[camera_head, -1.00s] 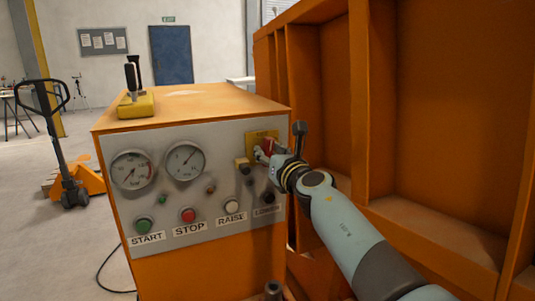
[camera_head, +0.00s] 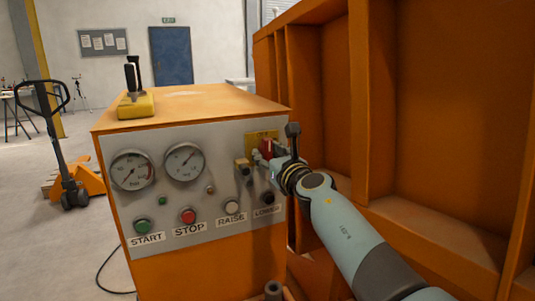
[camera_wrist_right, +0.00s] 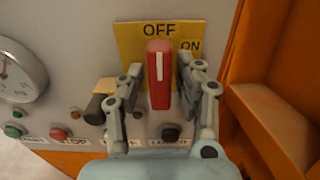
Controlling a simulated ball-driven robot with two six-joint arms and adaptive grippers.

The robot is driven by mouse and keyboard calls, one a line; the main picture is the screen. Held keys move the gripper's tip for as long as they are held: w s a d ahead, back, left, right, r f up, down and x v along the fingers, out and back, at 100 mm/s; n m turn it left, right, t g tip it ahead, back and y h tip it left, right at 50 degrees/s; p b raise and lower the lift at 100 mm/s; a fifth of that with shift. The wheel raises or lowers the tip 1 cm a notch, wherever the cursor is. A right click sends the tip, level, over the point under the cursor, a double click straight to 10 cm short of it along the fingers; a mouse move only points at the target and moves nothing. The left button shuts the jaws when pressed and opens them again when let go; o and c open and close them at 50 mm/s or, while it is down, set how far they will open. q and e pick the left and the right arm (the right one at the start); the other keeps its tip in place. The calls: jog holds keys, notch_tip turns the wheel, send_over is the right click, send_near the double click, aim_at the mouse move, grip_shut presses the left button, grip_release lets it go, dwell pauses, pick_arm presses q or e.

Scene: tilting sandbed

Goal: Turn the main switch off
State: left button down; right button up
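The main switch is a red handle (camera_wrist_right: 159,75) on a yellow plate (camera_wrist_right: 128,45) marked OFF at the top and ON at the right. In the right wrist view the handle stands upright, its top at the word OFF. In the head view the red handle (camera_head: 266,147) shows at the panel's upper right, partly behind my gripper. My right gripper (camera_wrist_right: 160,72) is open, with one finger on each side of the handle. The right finger is close to the handle; a gap shows at the left finger. My left gripper is in neither view.
The grey panel (camera_head: 185,215) carries gauges, START, STOP, RAISE and LOWER buttons, and a small knob (camera_wrist_right: 97,108) left of the switch. An orange ribbed wall (camera_head: 430,110) stands close at the right. A pallet jack (camera_head: 68,180) stands at the left.

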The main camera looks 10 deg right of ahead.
jog(key=shift+o, duration=0.4)
jog(key=shift+r, duration=0.1)
jog(key=s+d, duration=0.2)
jog(key=s, duration=0.9)
jog(key=shift+s+d, duration=0.15)
jog(key=shift+s, duration=0.25)
